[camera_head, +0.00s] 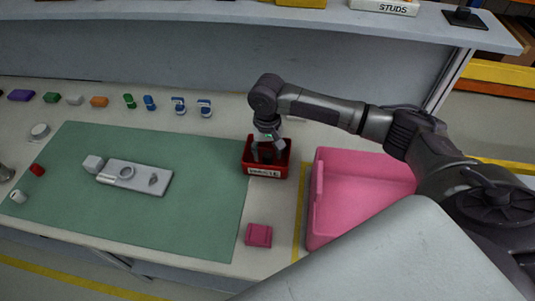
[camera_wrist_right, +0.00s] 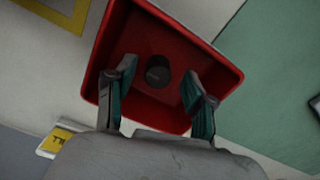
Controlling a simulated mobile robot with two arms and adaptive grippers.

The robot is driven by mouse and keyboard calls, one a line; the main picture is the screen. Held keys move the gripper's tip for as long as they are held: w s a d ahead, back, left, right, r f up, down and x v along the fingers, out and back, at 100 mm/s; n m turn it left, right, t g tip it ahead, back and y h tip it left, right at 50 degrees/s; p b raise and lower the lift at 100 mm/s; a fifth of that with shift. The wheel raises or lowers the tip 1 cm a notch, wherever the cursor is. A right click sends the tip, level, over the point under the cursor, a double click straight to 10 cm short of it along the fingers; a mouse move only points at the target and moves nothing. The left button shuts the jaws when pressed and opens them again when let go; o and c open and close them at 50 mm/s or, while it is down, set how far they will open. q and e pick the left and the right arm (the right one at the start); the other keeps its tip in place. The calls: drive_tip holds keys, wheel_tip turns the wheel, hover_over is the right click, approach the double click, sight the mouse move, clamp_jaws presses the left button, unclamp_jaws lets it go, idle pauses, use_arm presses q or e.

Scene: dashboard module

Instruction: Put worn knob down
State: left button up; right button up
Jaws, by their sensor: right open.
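The worn knob (camera_wrist_right: 158,74) is a small dark round piece lying on the floor of the red bin (camera_wrist_right: 108,52) in the right wrist view. The red bin (camera_head: 264,171) stands on the table right of the green mat in the head view, with a white label on its front. My right gripper (camera_head: 266,154) reaches down into the bin. In the right wrist view its two teal-padded fingers (camera_wrist_right: 158,92) are spread apart with the knob between and beyond them, touching neither. The knob is hidden in the head view. My left gripper is not in view.
A pink tray (camera_head: 312,228) stands right of the bin, and a small pink block (camera_head: 258,235) lies in front. A grey module (camera_head: 150,180) lies on the green mat (camera_head: 205,215). Several coloured parts line the back of the table, below a shelf (camera_head: 250,15).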

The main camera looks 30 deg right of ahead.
sight(267, 156)
wheel_tip(267, 156, up, 12)
drive_tip(key=b, duration=0.1)
drive_tip(key=shift+a+f, duration=0.1)
drive_tip(key=shift+f, duration=0.1)
idle(0.5)
